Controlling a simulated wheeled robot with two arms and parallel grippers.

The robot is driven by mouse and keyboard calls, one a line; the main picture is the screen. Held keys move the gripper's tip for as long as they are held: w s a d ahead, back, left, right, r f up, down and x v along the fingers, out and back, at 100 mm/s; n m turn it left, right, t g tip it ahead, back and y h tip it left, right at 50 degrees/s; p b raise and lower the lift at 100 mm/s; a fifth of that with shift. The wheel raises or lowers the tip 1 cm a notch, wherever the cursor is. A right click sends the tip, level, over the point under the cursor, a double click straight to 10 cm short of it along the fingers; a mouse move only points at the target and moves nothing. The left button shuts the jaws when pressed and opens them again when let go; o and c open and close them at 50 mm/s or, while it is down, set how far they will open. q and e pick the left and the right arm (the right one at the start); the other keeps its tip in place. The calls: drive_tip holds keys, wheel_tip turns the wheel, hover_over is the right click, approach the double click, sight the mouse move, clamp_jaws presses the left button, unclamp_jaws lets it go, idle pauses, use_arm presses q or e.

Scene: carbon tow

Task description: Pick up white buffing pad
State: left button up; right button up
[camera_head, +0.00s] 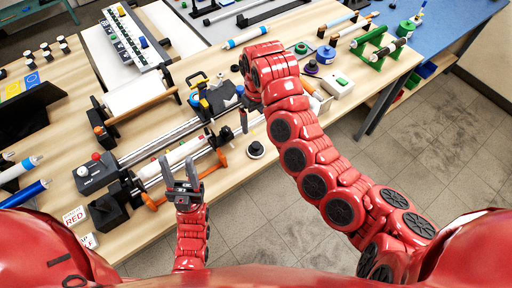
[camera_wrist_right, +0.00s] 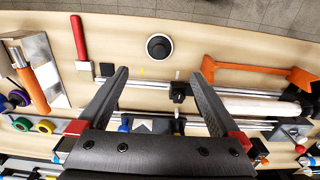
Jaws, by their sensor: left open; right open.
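The white buffing pad (camera_head: 256,149) looks like a small black disc with a white rim. It lies flat on the wooden table near its front edge. In the right wrist view the pad (camera_wrist_right: 159,47) shows at the top middle, beyond the fingertips and apart from them. My right gripper (camera_wrist_right: 160,74) is open and empty above the table; in the head view it is mostly hidden behind its red arm. My left gripper (camera_head: 177,160) is open and empty, in front of the roller rig at lower left.
A rig with metal rails and a white roller (camera_head: 172,159) stands left of the pad. A red-handled tool (camera_wrist_right: 79,40) and an orange-handled tool (camera_wrist_right: 262,69) lie on either side of the pad in the wrist view. Bare wood surrounds the pad. Grey floor (camera_head: 350,140) lies beyond the edge.

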drive_tip(key=b, duration=0.7)
hover_over(256, 145)
drive_tip(key=f, duration=0.7)
drive_tip(key=shift+s+d+f, duration=0.15)
drive_tip(key=shift+s+d, duration=0.05)
drive_tip(key=shift+s, duration=0.05)
wheel_tip(256, 145, down, 4)
drive_tip(key=shift+f+p, duration=0.25)
drive_tip(key=shift+p, duration=0.55)
drive_tip(key=shift+f+p, duration=0.25)
drive_tip(key=shift+p, duration=0.05)
drive_tip(key=f, duration=0.1)
drive_tip(key=f+p, duration=0.1)
drive_tip(key=f, duration=0.1)
drive_tip(key=f+p, duration=0.1)
drive_tip(key=shift+w+a+f, duration=0.15)
drive_tip(key=shift+w+f, duration=0.1)
drive_tip(key=shift+w, duration=0.05)
drive_tip(key=shift+f, duration=0.25)
drive_tip(key=c, duration=1.2)
drive_tip(key=shift+o, duration=0.2)
drive_tip(key=shift+r, duration=0.1)
